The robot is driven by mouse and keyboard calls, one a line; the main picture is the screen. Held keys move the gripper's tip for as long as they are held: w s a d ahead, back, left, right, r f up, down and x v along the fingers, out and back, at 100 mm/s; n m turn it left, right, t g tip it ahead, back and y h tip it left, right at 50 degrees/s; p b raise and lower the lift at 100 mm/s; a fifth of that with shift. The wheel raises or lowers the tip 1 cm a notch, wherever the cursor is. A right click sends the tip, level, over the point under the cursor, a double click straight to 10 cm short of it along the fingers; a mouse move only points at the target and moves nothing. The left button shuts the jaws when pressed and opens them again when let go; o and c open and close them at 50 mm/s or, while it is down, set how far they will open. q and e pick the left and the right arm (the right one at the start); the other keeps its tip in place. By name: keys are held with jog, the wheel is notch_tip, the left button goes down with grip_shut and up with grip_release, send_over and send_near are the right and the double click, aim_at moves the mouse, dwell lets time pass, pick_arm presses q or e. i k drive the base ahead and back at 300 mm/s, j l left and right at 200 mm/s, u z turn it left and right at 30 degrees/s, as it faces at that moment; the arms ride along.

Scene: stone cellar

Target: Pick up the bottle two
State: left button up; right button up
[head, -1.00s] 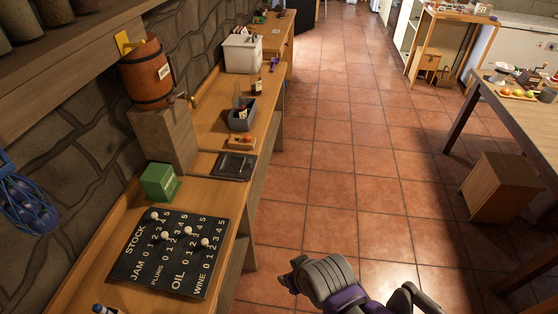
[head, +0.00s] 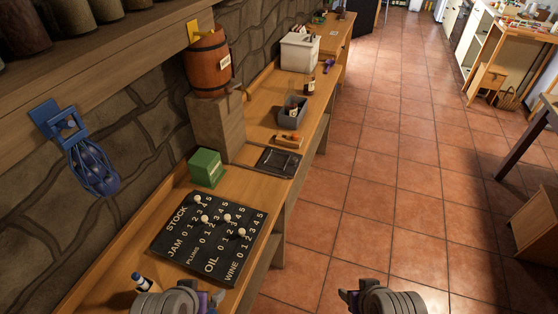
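A dark bottle with a pale label (head: 310,87) stands on the wall bench, between the white bin and the grey box. Another dark bottle (head: 293,108) is in the grey box. A small blue-and-white bottle-like item (head: 143,282) is at the near end of the bench, partly cut off by my gripper. I cannot tell which is bottle two. My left gripper (head: 205,300) is at the bottom edge, over the near bench. My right gripper (head: 358,297) is at the bottom, over the floor. Both are far from the labelled bottle; their fingers are mostly hidden.
The bench also holds a stock board (head: 210,238) with white knobs, a green box (head: 206,167), a dark tray (head: 279,162), a grey box (head: 291,123) and a white bin (head: 300,52). A barrel (head: 208,65) stands on a block. The tiled floor (head: 400,170) is clear.

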aim_at(309, 74)
jog(key=k, duration=1)
jog(key=k+u, duration=0.3)
jog(key=k+j+u, duration=0.3)
jog(key=k, duration=0.15)
jog(key=i+l+u, duration=0.15)
jog(key=u, duration=0.35)
jog(key=i+l+u, duration=0.1)
jog(key=l+u, duration=0.2)
jog(key=u, duration=0.15)
jog(key=i+l, duration=0.15)
jog(key=l, duration=0.25)
jog(key=i+l, duration=0.15)
jog(key=l, duration=0.25)
jog(key=i+l, duration=0.1)
jog(key=l, duration=0.25)
jog(key=i+l, duration=0.15)
jog(key=l, duration=0.25)
jog(key=i+l, duration=0.15)
jog(key=l, duration=0.25)
jog(key=i+l, duration=0.15)
jog(key=l, duration=0.25)
jog(key=i+l, duration=0.15)
jog(key=l, duration=0.2)
jog(key=i+l, duration=0.15)
jog(key=l, duration=0.25)
